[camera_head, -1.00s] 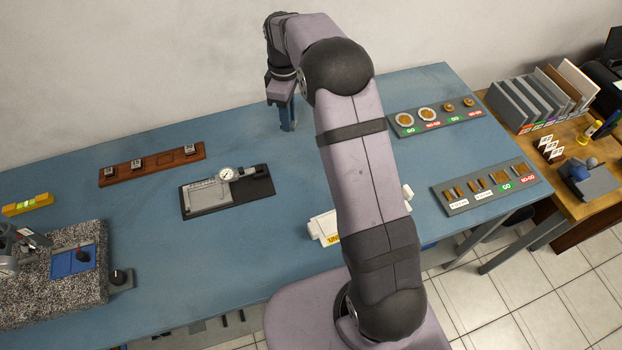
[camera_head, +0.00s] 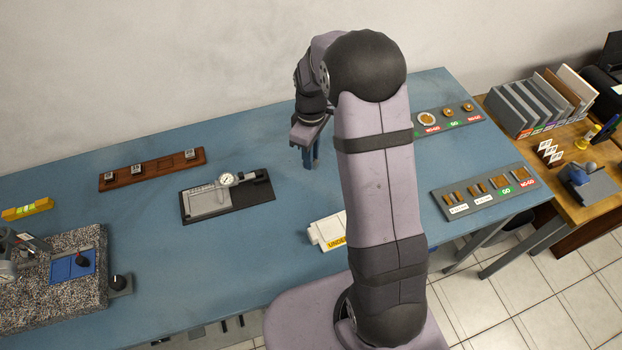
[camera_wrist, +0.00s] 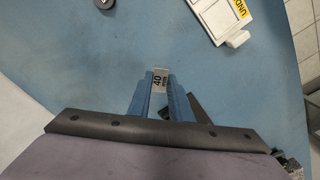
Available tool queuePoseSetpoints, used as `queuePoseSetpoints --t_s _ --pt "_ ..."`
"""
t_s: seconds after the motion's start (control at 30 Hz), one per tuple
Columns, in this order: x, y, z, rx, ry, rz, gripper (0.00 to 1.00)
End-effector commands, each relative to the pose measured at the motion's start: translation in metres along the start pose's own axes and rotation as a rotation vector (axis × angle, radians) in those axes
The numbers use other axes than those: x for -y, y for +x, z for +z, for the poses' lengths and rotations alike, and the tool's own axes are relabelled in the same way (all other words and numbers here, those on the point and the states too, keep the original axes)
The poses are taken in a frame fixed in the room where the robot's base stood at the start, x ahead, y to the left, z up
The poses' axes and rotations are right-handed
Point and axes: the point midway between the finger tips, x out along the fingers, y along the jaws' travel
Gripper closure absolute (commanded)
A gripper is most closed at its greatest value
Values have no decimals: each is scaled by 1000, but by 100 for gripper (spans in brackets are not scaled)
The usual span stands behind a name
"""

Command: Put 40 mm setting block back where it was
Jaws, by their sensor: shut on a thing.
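My gripper (camera_head: 312,162) is over the table, right of the dial gauge fixture. In the wrist view its two blue fingers (camera_wrist: 161,88) are shut on the 40 mm setting block (camera_wrist: 160,78), a small grey block marked 40. I cannot make the block out in the head view. A brown wooden rack (camera_head: 122,181) lies at the back left of the table, well left of my gripper. It holds three small metal blocks, two toward its left and one near its right end. An empty square recess (camera_head: 165,162) shows between them.
The dial gauge fixture (camera_head: 258,190) lies between the rack and my gripper. A white tray with a yellow label (camera_head: 325,230) is at the front edge. A speckled plate (camera_head: 60,300) with a stand is at the front left. Gauge boards (camera_head: 484,190) lie at the right.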

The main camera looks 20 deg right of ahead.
Motion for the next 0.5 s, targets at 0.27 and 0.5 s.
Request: queuePoseSetpoints --t_s 0.27,0.5 --pt "1 38 1 3 -1 -4 100" --pt "0 49 0 0 -1 0 100"
